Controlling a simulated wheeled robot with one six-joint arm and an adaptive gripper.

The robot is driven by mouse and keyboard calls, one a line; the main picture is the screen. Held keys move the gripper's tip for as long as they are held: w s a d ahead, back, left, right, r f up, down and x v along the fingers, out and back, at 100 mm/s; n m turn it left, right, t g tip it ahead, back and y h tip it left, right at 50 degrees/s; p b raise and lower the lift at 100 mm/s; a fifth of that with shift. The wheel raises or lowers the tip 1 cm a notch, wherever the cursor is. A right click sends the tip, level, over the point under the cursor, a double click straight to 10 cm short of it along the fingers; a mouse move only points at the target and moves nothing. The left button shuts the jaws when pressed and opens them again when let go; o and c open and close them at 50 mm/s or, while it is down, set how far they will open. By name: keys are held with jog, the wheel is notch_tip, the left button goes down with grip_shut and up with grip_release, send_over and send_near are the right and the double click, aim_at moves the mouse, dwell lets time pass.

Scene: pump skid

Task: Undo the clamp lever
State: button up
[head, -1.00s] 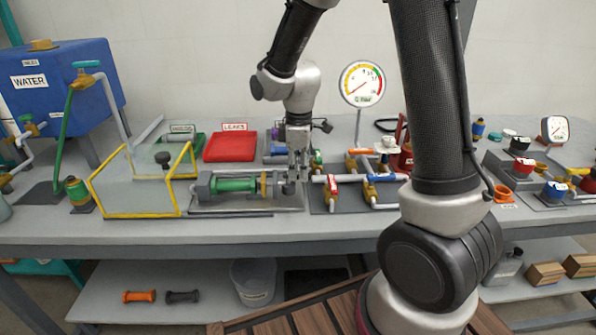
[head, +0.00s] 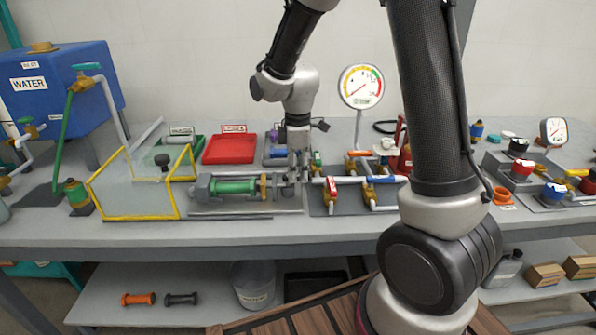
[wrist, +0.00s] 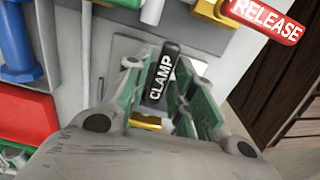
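The clamp lever (wrist: 161,72) is a black handle marked CLAMP in the wrist view. It stands between the two green-padded fingers of my gripper (wrist: 165,85). The fingers are spread, one on each side of the lever, with a gap visible at least on the right. A brass-coloured part (wrist: 145,122) shows below the lever. In the head view my gripper (head: 297,172) points down at the right end of the green pump cylinder (head: 233,186). The lever itself is hard to make out there behind the fingers.
A red RELEASE handle (wrist: 265,18) lies close by at the wrist view's upper right. In the head view, red-handled valve piping (head: 332,188) stands right of my gripper. A yellow-framed clear guard (head: 135,213) stands open to the left. A red tray (head: 230,150) lies behind.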

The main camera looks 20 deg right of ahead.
aim_at(298, 175)
notch_tip(298, 175, up, 12)
dwell(0.6)
dwell(0.5)
jog(key=s+d+r+m+t, duration=0.2)
jog(key=s+d+m, duration=0.3)
jog(key=s, duration=0.6)
jog(key=s+d+r+m+t, duration=0.2)
jog(key=s+d+r+m, duration=0.2)
jog(key=s+m, duration=0.5)
jog(key=shift+s+d+m, duration=0.3)
jog(key=shift+s+d, duration=0.7)
jog(key=shift+d, duration=0.05)
